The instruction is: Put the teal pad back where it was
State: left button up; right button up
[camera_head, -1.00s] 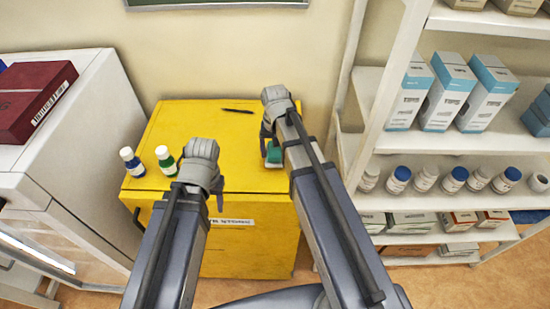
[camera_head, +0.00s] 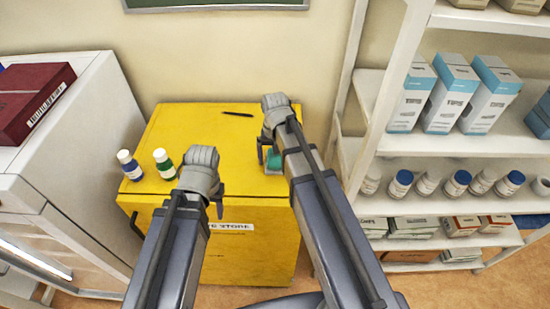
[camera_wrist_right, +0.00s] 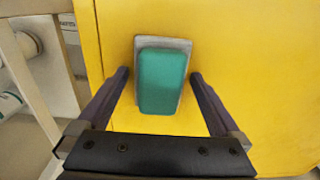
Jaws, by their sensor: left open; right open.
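The teal pad (camera_wrist_right: 162,80) lies on a thin grey base on top of the yellow cabinet (camera_head: 215,140), near its right front corner. It also shows in the head view (camera_head: 274,160), partly hidden by my right gripper. My right gripper (camera_wrist_right: 158,86) is open, with one finger on each side of the pad and a gap to both. In the head view my right gripper (camera_head: 268,150) is over the pad. My left gripper (camera_head: 218,205) is open and empty, at the cabinet's front edge.
A blue-labelled bottle (camera_head: 130,166) and a green-labelled bottle (camera_head: 165,164) stand at the cabinet's left front. A dark pen (camera_head: 238,114) lies at the back. A white shelf (camera_head: 385,140) with boxes and bottles stands close on the right. The middle of the cabinet top is clear.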

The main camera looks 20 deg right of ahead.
jog(key=shift+r, duration=0.15)
notch_tip(320, 180, up, 12)
jog(key=p, duration=1.2)
jog(key=s+a+n+h, duration=0.1)
jog(key=s+a+n, duration=0.5)
jog(key=s+a, duration=0.4)
jog(key=s, duration=0.4)
jog(key=shift+s+a+n, duration=0.15)
jog(key=shift+a+n, duration=0.05)
jog(key=shift+n, duration=0.2)
jog(key=shift+a+r, duration=0.1)
